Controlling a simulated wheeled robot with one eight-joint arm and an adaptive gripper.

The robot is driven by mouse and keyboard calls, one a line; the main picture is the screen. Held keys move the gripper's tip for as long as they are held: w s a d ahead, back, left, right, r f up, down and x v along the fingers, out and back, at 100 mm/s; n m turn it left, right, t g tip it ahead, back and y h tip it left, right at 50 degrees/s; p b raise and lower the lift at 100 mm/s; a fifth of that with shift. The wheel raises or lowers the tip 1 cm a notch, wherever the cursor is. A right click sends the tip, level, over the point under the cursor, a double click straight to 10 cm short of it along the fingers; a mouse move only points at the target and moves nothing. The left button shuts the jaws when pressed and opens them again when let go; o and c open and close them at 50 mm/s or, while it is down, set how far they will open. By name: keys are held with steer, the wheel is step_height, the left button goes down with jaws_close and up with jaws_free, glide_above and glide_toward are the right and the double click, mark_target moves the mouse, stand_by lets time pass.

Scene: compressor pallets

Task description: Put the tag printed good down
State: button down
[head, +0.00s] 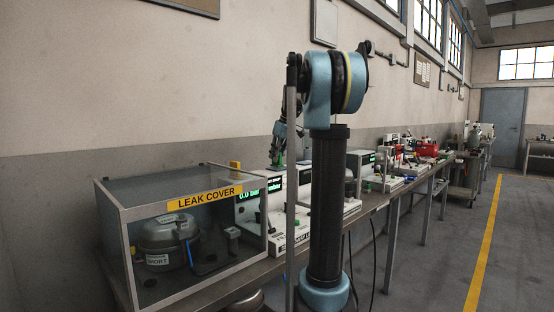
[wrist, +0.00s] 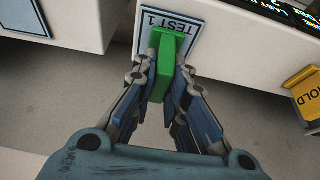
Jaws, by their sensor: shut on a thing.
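In the wrist view a green tag (wrist: 162,70) is between the two fingers of my gripper (wrist: 167,62), which is shut on it. No print shows on the side of the tag that I see. In the head view my gripper is small and partly hidden behind my arm, near a bench unit with a green display (head: 262,187).
A yellow HOLD tag (wrist: 304,92) is at the right of the wrist view. In the head view a clear box labelled LEAK COVER (head: 205,197) covers a grey compressor (head: 168,235) on the left of the bench. More bench equipment stands farther right.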

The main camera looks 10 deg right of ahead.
steer(key=shift+f, duration=0.35)
steer(key=c, duration=1.6)
jaws_free()
steer(key=v, duration=1.2)
steer(key=shift+s, duration=0.1)
